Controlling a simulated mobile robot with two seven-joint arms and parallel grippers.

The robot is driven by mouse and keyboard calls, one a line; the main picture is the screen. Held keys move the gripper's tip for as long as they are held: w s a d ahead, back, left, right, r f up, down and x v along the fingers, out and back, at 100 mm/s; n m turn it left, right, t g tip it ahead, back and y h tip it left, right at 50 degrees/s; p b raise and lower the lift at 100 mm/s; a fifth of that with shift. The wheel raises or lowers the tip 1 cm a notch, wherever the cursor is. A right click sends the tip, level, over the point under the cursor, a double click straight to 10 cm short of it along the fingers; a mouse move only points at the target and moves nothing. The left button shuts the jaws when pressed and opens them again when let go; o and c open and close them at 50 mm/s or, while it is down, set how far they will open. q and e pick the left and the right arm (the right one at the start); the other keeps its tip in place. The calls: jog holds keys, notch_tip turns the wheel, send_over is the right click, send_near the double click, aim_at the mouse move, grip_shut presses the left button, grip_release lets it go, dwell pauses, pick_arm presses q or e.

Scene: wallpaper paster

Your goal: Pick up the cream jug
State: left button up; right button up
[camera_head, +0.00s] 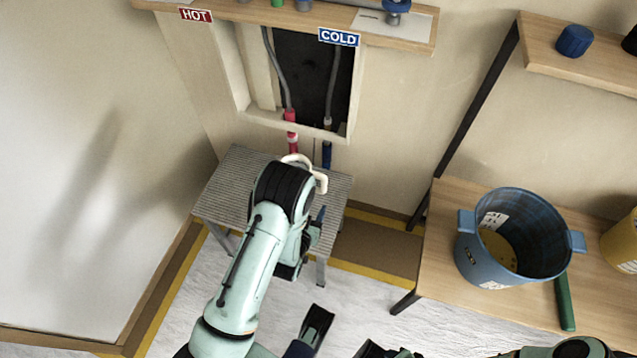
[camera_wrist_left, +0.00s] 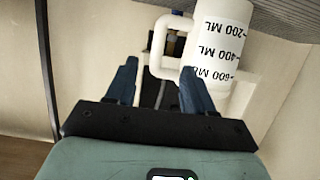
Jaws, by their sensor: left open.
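The cream jug (camera_wrist_left: 219,40) appears upside down at the top of the left wrist view, with black ML marks and a loop handle (camera_wrist_left: 157,48). In the head view only a cream curved part of the jug (camera_head: 321,182) shows behind my left arm, over the grey slatted table; the rest is hidden. My left gripper (camera_wrist_left: 160,72) is open, its blue fingers pointing at the handle, which appears between the fingertips. I cannot tell whether they touch it. In the head view my left gripper is mostly hidden by its arm. My right arm shows only in part along the bottom edge.
The grey slatted table (camera_head: 232,182) stands against the wall, below an opening with red and blue hoses. A wooden table (camera_head: 447,222) at right holds a blue bucket (camera_head: 470,255) and a green-handled tool (camera_head: 565,303). A wooden shelf (camera_head: 420,30) hangs above the opening.

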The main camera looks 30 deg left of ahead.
aim_at(323, 188)
pick_arm(q)
jog(key=x, duration=0.4)
jog(key=b+x, duration=0.1)
jog(key=x, duration=0.3)
jog(key=shift+w+r, duration=0.15)
jog(key=shift+w, duration=0.2)
jog(key=b+x, duration=0.1)
jog(key=x, duration=0.4)
jog(key=shift+w+r+b, duration=0.1)
jog(key=shift+r+b, duration=0.05)
jog(key=shift+b, duration=0.25)
jog(key=shift+r, duration=0.1)
grip_shut()
pick_arm(e)
jog(key=w+d+f+t, duration=0.1)
jog(key=w+d+f, duration=0.1)
jog(key=w+f, duration=0.1)
jog(key=shift+w+d+f+t+h, duration=0.2)
jog(key=shift+w+t+h, duration=0.15)
jog(key=shift+w, duration=0.45)
